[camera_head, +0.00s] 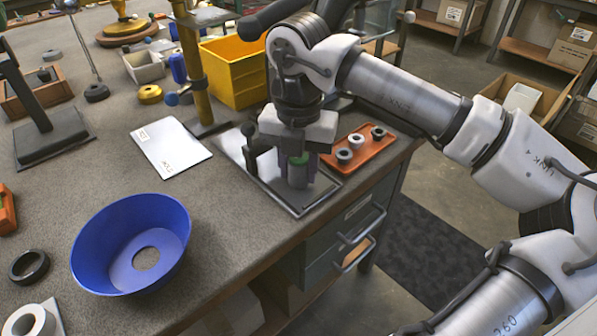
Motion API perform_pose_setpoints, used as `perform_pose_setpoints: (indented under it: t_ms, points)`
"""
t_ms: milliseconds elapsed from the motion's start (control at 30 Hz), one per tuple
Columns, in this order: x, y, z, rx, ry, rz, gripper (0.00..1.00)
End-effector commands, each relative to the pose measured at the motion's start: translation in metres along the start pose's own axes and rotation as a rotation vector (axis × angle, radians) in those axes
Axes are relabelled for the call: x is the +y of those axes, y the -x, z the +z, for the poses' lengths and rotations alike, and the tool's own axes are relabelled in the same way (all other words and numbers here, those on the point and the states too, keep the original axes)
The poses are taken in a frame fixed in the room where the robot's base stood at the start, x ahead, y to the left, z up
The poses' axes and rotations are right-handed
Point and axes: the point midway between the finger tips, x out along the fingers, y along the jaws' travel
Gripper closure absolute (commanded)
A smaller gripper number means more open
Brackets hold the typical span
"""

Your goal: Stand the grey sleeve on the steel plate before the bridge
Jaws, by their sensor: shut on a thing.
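My gripper (298,170) points down over the steel plate (268,183), near the table's front right edge. Its purple fingers are shut on the grey sleeve (298,179), which is upright between them. Something green shows at the sleeve's top. The sleeve's lower end is low over the plate's front part; I cannot tell whether it touches. A dark upright piece (250,143) stands at the plate's left, partly hidden by my gripper; I cannot tell whether it belongs to the bridge.
An orange tray (350,172) with several small rings lies right of the plate. A white card (170,148) lies left of it. A yellow bin (232,72) and yellow post (190,60) stand behind. A blue shade (105,235) lies at front left. Bare tabletop lies between shade and plate.

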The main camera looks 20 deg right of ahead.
Motion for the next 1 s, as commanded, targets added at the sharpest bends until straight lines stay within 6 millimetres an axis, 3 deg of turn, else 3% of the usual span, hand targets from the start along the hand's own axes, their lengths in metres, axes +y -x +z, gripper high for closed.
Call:
perform_pose_setpoints:
  t_ms: [333,367,500,833,1000]
  points:
    - [0.000,-0.003,0.000,-0.001,0.000,0.000,0.89]
    - [0.000,-0.002,0.000,-0.001,0.000,0.000,0.64]
    - [0.000,-0.001,0.000,-0.001,0.000,0.000,0.45]
    - [0.000,0.001,0.000,-0.001,0.000,0.001,0.45]
    - [0.000,0.019,0.001,-0.003,-0.001,0.001,0.45]
